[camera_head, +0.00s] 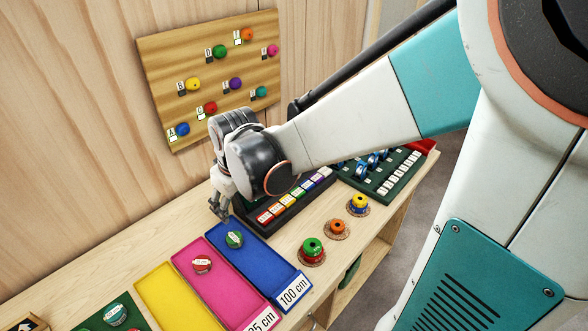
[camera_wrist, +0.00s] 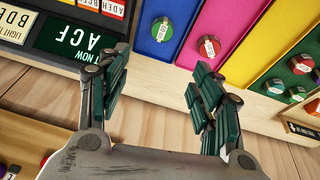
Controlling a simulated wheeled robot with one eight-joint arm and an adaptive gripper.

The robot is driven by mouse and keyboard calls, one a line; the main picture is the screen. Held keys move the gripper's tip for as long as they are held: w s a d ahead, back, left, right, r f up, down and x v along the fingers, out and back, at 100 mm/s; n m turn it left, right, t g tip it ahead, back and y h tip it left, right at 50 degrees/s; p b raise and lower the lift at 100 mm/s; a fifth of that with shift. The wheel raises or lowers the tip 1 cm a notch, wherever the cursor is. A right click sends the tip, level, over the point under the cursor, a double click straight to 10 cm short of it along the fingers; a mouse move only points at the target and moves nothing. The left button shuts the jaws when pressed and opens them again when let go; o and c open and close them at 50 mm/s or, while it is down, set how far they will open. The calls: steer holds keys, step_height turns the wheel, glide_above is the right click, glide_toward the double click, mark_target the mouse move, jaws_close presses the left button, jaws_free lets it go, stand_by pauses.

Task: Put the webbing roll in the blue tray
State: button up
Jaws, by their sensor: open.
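The blue tray (camera_head: 263,268), marked 100 cm, lies on the bench. A green webbing roll (camera_head: 234,240) with a pale label rests inside it, near its wall-side end. The wrist view also shows this roll (camera_wrist: 162,29) on the blue floor (camera_wrist: 150,54). My gripper (camera_head: 222,211) is above the wall-side end of the blue tray, apart from the roll. In the wrist view its dark green fingers (camera_wrist: 158,78) are spread with nothing between them.
A pink tray (camera_head: 222,290) holding a red roll (camera_head: 202,264) and a yellow tray (camera_head: 165,295) adjoin. A green mat (camera_head: 95,325) carries more rolls. A dark label rack (camera_head: 262,228) and small stacked rolls (camera_head: 312,248) are to the right. A pegged board (camera_head: 160,60) hangs behind.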

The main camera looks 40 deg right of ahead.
steer(key=s+r+m+t, duration=0.3)
steer(key=s+r, duration=0.5)
steer(key=s, duration=0.5)
steer(key=shift+s+r+t, duration=0.35)
steer(key=shift+r+t, duration=0.05)
steer(key=shift+a, duration=0.1)
